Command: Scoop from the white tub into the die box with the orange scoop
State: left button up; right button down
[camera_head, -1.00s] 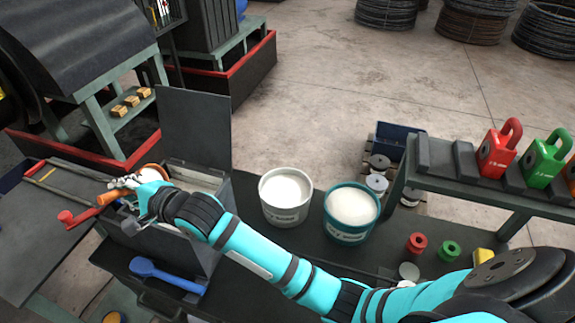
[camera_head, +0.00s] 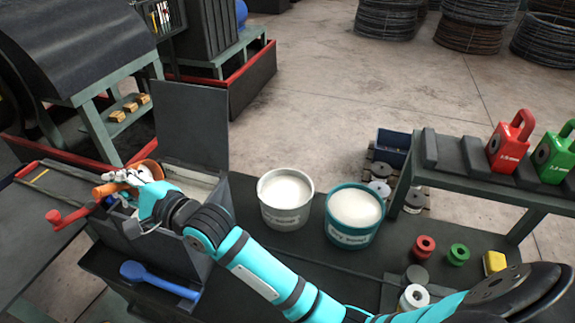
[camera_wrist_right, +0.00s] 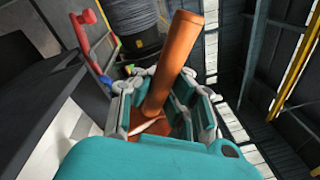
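My right gripper (camera_head: 137,190) is shut on the orange scoop (camera_head: 106,190), over the left part of the open dark die box (camera_head: 165,252). The scoop's bowl (camera_head: 152,168) shows its orange rim above the box; the gripper partly hides it. In the right wrist view, the scoop's handle (camera_wrist_right: 173,62) stands up between the fingers, with a pale streak near its base. The white tub (camera_head: 285,220), with white powder inside, stands right of the box. Pale material shows inside the box, partly hidden by my arm. My left gripper is out of view.
The box's raised lid (camera_head: 191,122) stands behind it. A teal tub (camera_head: 353,232) of pale powder stands right of the white tub. A blue scoop (camera_head: 160,280) lies in front of the box. Red (camera_head: 423,247) and green spools (camera_head: 458,254) lie at right.

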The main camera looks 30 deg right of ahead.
jog(key=shift+s+d+r+m+t+y+b, duration=0.15)
jog(key=shift+s+d+m+t+y+b, duration=0.35)
jog(key=shift+b, duration=0.85)
jog(key=shift+s+d+r+m+t+y+b, duration=0.1)
jog(key=shift+d+m+t+b, duration=0.1)
jog(key=shift+t+b, duration=0.9)
jog(key=shift+d+r+b, duration=0.15)
jog(key=shift+r+b, duration=0.05)
jog(key=shift+b, duration=0.5)
